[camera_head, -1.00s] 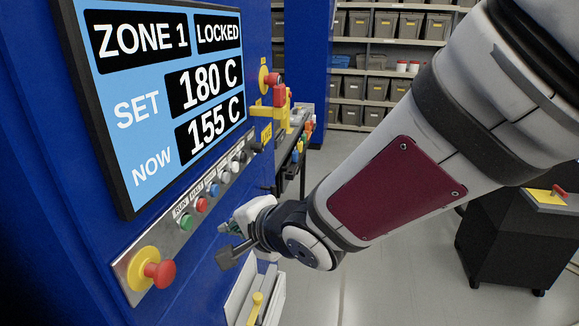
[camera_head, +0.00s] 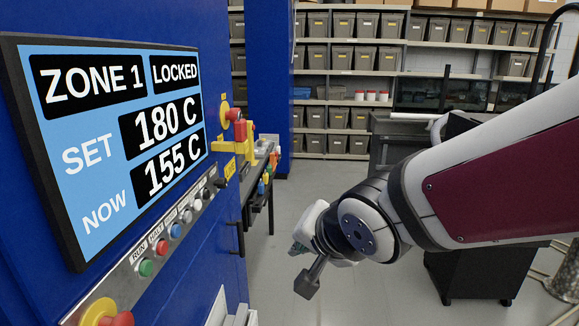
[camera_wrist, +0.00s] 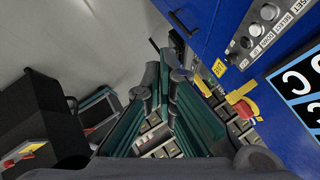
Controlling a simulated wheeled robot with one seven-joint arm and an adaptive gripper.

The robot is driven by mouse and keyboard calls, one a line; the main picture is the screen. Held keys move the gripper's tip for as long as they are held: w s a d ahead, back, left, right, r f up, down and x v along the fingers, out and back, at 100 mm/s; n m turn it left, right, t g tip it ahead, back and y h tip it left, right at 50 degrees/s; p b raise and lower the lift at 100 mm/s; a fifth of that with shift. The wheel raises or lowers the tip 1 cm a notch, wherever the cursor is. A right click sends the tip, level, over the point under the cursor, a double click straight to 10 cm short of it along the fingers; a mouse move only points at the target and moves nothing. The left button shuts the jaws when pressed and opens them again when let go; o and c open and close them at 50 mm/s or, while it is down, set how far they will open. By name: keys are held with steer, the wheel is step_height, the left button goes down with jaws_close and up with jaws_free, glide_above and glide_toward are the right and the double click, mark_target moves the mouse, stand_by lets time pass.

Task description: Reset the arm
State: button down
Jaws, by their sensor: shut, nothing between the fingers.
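My gripper (camera_head: 298,248) hangs in open air at the end of my arm, to the right of the blue machine (camera_head: 215,225) and clear of its panel. In the wrist view my gripper (camera_wrist: 166,76) shows its two dark green fingers close together, with nothing held. My white arm with a dark red cover comes in from the right. The finger faces are partly hidden in the head view by my wrist.
The screen (camera_head: 125,140) reads ZONE 1 LOCKED, set 180 C, now 155 C. Below it are several buttons and a red knob (camera_head: 118,319). A workbench (camera_head: 258,190) and shelves of grey bins (camera_head: 340,118) stand behind. A dark cabinet (camera_head: 480,275) stands right. Grey floor lies open between.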

steer(key=s+d+r+n+h, duration=0.15)
steer(key=s+d, duration=0.35)
steer(key=d, duration=0.5)
steer(key=s+d+n+g+h, duration=0.1)
steer(key=s+d, duration=0.3)
steer(key=s, duration=0.2)
steer(key=s+d+n+g+h, duration=0.1)
steer(key=s+d+n+g, duration=0.1)
steer(key=s+d, duration=0.2)
steer(key=s, duration=0.2)
steer(key=shift+s+r+g, duration=0.3)
steer(key=shift+s+r, duration=0.1)
